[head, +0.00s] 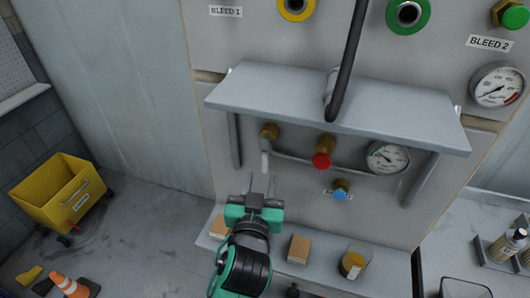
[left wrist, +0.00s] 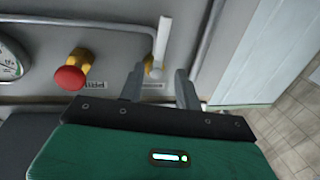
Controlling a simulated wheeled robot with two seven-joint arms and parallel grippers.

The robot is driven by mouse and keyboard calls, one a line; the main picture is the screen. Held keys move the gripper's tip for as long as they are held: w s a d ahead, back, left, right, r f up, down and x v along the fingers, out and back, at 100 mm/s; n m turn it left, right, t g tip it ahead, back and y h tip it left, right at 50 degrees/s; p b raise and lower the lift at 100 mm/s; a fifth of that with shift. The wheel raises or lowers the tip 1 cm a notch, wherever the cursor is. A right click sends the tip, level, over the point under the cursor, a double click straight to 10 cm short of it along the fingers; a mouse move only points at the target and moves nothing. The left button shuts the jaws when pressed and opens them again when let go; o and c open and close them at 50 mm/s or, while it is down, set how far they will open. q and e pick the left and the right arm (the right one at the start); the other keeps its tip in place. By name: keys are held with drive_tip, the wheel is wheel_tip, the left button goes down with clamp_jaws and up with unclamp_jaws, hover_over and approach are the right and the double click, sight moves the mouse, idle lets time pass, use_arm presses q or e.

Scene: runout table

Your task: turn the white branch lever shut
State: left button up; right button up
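The white branch lever (head: 265,160) hangs down from a brass valve (head: 268,131) on the panel, under the grey shelf. In the left wrist view the lever (left wrist: 163,40) appears beyond the fingertips, pointing up in that picture. My left gripper (head: 259,184) is open, just below the lever in the head view. In the left wrist view its two fingers (left wrist: 159,80) stand apart, with the brass fitting showing between them. Nothing is held, and I see no clear contact with the lever. My right gripper is not in view.
The grey shelf (head: 335,114) overhangs the valves, and a black hose (head: 347,55) passes in front of it. A red knob (head: 322,160), a gauge (head: 388,157) and a blue knob (head: 340,194) are to the right. Boxes (head: 299,249) and a jar (head: 355,261) stand on the ledge below.

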sight(265, 157)
use_arm(q)
drive_tip(key=w, duration=0.6)
drive_tip(key=w+d, duration=0.1)
drive_tip(key=w, duration=0.2)
drive_tip(key=shift+w, duration=0.1)
clamp_jaws()
